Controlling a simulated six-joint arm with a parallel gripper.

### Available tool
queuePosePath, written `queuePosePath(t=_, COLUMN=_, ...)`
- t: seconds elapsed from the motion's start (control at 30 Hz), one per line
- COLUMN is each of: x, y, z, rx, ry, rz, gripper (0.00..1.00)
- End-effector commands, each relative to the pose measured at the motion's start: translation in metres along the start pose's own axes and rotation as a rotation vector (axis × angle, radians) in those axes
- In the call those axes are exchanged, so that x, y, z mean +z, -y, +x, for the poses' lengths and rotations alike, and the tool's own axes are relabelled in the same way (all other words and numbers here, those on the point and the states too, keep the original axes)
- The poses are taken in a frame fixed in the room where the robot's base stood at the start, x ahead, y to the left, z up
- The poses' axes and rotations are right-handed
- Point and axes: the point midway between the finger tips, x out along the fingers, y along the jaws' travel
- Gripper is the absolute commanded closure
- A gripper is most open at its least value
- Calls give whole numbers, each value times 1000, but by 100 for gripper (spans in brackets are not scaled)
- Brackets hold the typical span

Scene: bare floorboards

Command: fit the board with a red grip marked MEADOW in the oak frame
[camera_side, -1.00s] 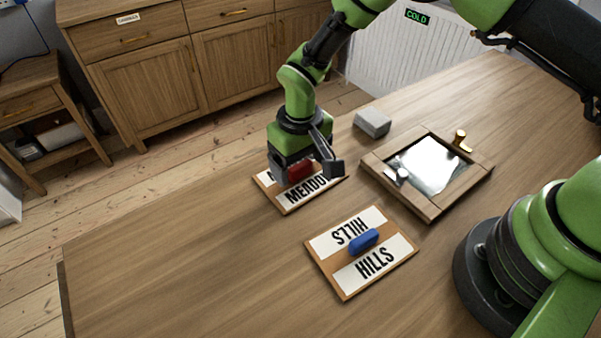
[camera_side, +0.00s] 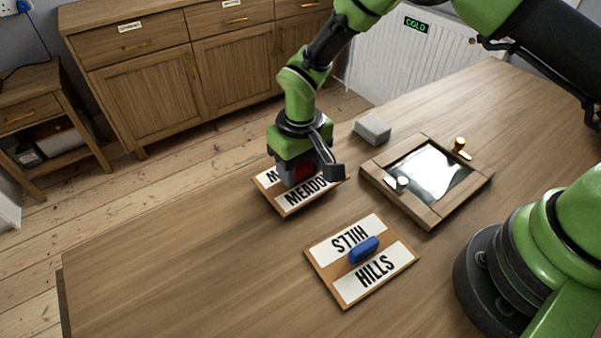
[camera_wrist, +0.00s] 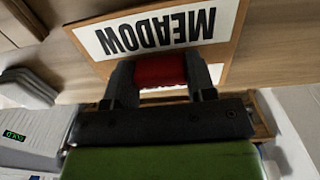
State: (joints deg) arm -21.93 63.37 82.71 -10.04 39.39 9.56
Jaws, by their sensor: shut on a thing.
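The MEADOW board (camera_side: 301,193) lies on the wooden table in the side view, with white label strips and a red grip (camera_side: 304,173). The wrist view shows the board (camera_wrist: 160,35) and its red grip (camera_wrist: 160,72) close up. My gripper (camera_side: 305,176) is over the board, its fingers on either side of the grip and shut on it; the fingers also show in the wrist view (camera_wrist: 160,82).
A HILLS board (camera_side: 321,262) with a blue grip (camera_side: 364,249) lies nearer the camera, left of the arm's base. A grey block (camera_side: 373,128) sits beyond the frame. The table's left part is clear.

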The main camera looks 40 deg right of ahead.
Motion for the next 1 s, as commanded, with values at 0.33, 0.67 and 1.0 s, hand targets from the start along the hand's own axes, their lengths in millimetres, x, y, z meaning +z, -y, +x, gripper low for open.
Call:
queuePosePath(t=0.33, x=-1, y=-1, z=-69, rx=-1, ry=-5, rz=-1, gripper=75)
queuePosePath(t=0.67, x=20, y=-92, z=-72, rx=3, ry=7, rz=16, gripper=75)
queuePosePath(t=1.0, x=104, y=-196, z=-63, rx=-1, ry=1, rz=28, gripper=75)
